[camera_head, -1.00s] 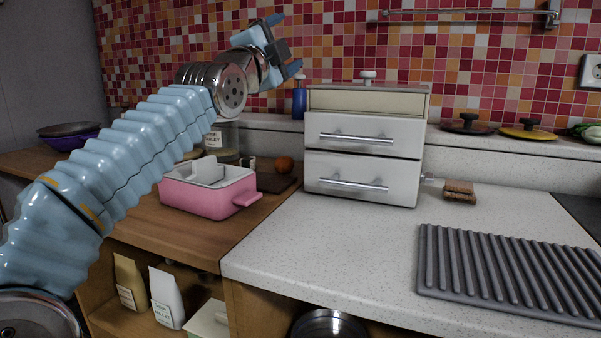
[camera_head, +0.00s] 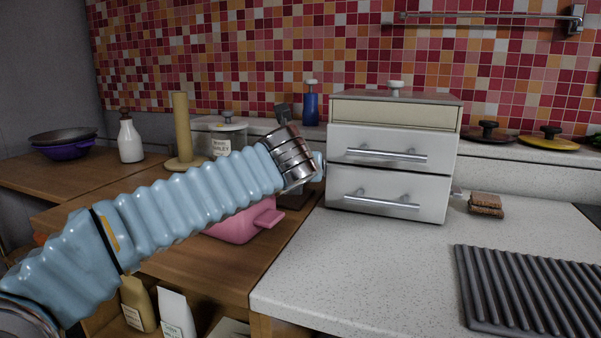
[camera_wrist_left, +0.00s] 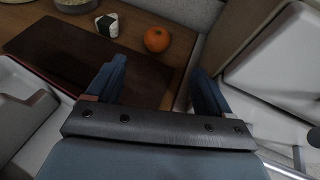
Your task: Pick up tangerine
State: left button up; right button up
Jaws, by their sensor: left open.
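The tangerine (camera_wrist_left: 157,39) is a small orange fruit with a dark stem spot, seen in the left wrist view on the wooden counter, just past the edge of a dark board. My left gripper (camera_wrist_left: 158,82) is open and empty; its two blue fingers point toward the tangerine, which lies beyond the fingertips and is not touched. In the head view my left arm hides the tangerine and most of the gripper, beside the white drawer unit. My right gripper is not in view.
A dark board (camera_wrist_left: 92,62) and a rice ball (camera_wrist_left: 107,25) lie near the tangerine. The white drawer unit (camera_head: 391,163) stands close on the right. A pink container (camera_head: 240,228) is partly behind my arm. A paper towel holder (camera_head: 182,130) stands behind.

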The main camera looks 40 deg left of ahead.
pick_arm(q)
jog(key=x, duration=0.7)
jog(key=shift+w+a+f, duration=0.15)
jog(key=shift+w+f, duration=0.1)
jog(key=shift+w, duration=0.05)
jog(key=x, duration=0.5)
jog(key=shift+w+a+f, duration=0.1)
jog(key=shift+a+f, duration=0.15)
jog(key=shift+a, duration=0.1)
jog(key=c, duration=1.1)
jog(key=shift+c, duration=0.2)
jog(key=shift+r, duration=0.15)
